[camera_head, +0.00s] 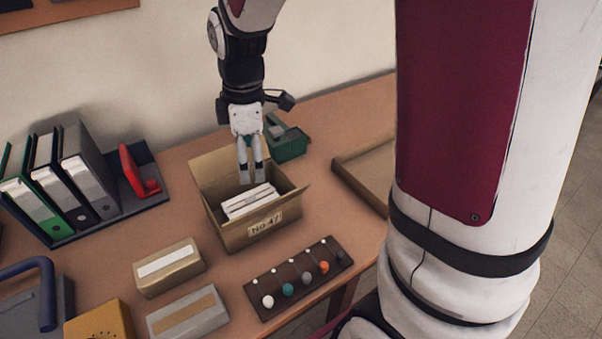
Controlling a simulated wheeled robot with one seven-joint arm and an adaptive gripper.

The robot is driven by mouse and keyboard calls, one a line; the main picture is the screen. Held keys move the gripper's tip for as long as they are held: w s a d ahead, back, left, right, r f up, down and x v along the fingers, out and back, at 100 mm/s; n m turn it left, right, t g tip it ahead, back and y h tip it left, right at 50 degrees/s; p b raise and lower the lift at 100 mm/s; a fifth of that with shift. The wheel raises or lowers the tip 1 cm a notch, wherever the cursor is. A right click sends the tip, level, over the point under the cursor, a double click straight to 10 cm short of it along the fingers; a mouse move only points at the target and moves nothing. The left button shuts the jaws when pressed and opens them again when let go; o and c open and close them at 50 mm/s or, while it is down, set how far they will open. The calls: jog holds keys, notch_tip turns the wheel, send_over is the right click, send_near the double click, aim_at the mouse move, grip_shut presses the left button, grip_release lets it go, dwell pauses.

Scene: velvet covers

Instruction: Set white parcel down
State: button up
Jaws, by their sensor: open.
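An open cardboard box (231,232) labelled "No.47" stands on the table with its flaps up. A white parcel (240,207) with a pale band lies inside it, its top showing below the rim. My gripper (253,181) points down into the box from above. Its fingers are open, close together in this view, with the tips right over the parcel's far edge. I cannot tell whether the tips touch it. The parcel's underside is hidden by the box walls.
A tan parcel (184,274) and a pale grey parcel (205,322) lie front left. A dark board with coloured balls (298,261) lies front right. Binders (70,185) and a red stapler-like object (137,172) stand left. A green object (288,149) and shallow tray (345,178) lie behind and right.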

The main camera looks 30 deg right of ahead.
jog(key=s+r+m+t, duration=0.1)
jog(key=s+r+m, duration=0.4)
jog(key=s, duration=0.5)
jog(key=s+r+m+t, duration=0.2)
jog(key=s+r+m, duration=0.3)
jog(key=s+m, duration=0.3)
jog(key=s, duration=0.2)
jog(key=shift+s+d+r+m, duration=0.2)
jog(key=shift+s+r+m, duration=0.15)
jog(key=shift+m, duration=0.05)
